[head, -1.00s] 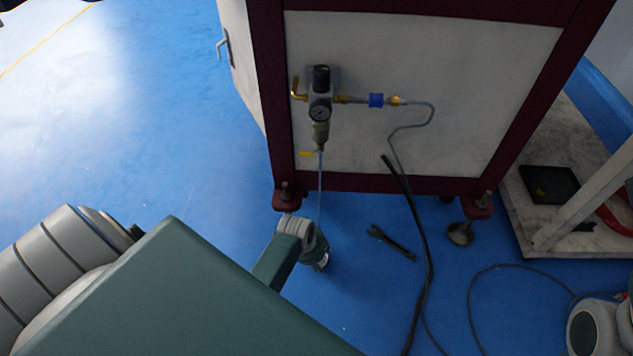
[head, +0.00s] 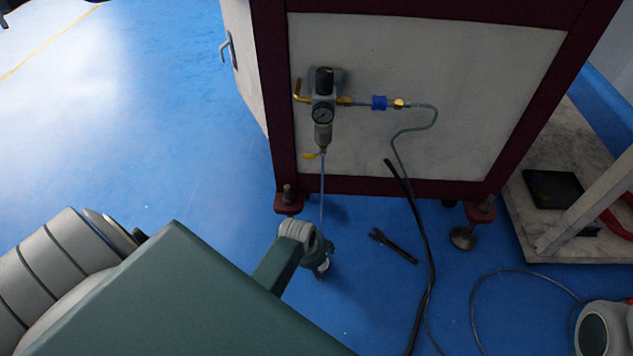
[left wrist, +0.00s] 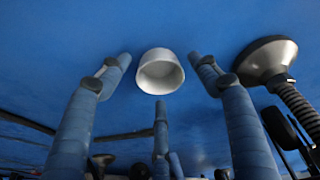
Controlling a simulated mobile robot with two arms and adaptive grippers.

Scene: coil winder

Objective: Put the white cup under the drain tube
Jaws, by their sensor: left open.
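The drain tube (head: 322,188) hangs straight down from the filter-regulator (head: 323,115) on the cabinet's side. My left gripper (head: 317,262) is low near the floor at the tube's lower end. The tube's end is hidden or too small to make out. In the left wrist view the white cup (left wrist: 160,72) shows on the blue floor, between and just beyond the fingertips of my open left gripper (left wrist: 161,62), with gaps on both sides. In the head view I cannot make the cup out clearly behind the gripper. My right gripper is not in view.
The cabinet (head: 420,100) stands on feet; one foot (left wrist: 267,58) shows close right of the gripper in the left wrist view. A wrench (head: 393,246) and a black hose (head: 424,240) lie right of the gripper. The floor to the left is clear.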

